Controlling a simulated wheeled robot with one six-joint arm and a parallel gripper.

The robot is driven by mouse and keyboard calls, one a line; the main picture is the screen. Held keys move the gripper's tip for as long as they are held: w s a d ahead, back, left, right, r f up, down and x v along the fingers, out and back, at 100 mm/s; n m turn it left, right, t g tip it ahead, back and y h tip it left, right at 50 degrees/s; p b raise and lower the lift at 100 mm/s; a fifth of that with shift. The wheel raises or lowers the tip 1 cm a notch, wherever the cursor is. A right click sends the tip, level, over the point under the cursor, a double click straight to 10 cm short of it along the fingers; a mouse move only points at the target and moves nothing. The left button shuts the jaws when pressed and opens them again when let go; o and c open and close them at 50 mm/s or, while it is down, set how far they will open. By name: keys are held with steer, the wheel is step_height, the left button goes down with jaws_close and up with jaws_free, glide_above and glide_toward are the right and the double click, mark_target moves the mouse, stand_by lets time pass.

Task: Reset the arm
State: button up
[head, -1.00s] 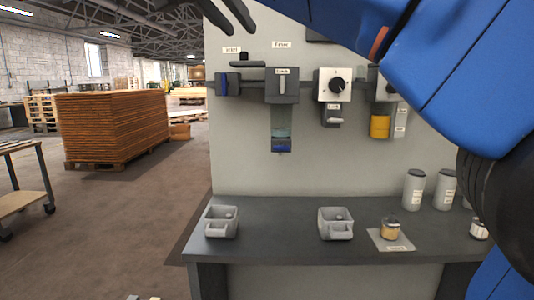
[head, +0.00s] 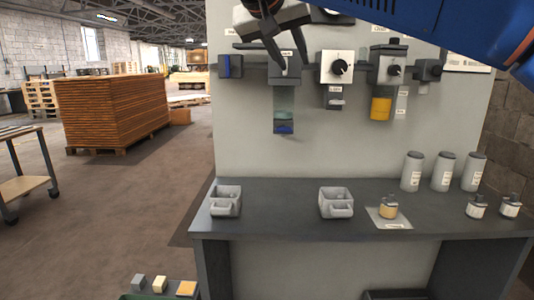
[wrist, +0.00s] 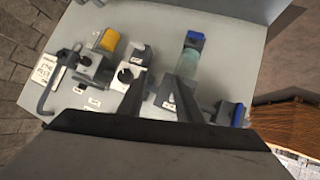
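My gripper (head: 291,62) is at the top of the head view, in front of the wall panel (head: 330,150), fingers pointing down. Its two dark fingers are apart, with nothing seen between them. My blue arm reaches in from the upper right. In the wrist view my gripper (wrist: 160,70) also shows its fingers apart, facing the panel's fixtures. I cannot tell how far the fingertips are from the panel.
The dark bench (head: 275,212) below holds two grey trays (head: 226,201) (head: 336,202), several canisters (head: 412,171) and jars (head: 389,207). Open floor lies left.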

steer(key=s+d+f+n+g+y, duration=0.1)
steer(key=s+d+f+g, duration=0.15)
steer(key=d+f, duration=0.75)
steer(key=s+d+f+n+g+y, duration=0.1)
steer(key=s+d+f, duration=0.3)
steer(key=d+f, duration=0.55)
steer(key=s+d+f+y, duration=0.1)
steer(key=s+f, duration=0.4)
steer(key=f, duration=0.4)
steer(key=s+d+f+g+y, duration=0.1)
steer(key=s+d+f, duration=0.1)
steer(key=s+f, duration=0.4)
steer(key=s+d+f+g+y, duration=0.1)
steer(key=s+f, duration=0.5)
steer(key=f, duration=0.8)
steer(key=shift+d, duration=0.15)
steer(key=shift+s+r, duration=0.1)
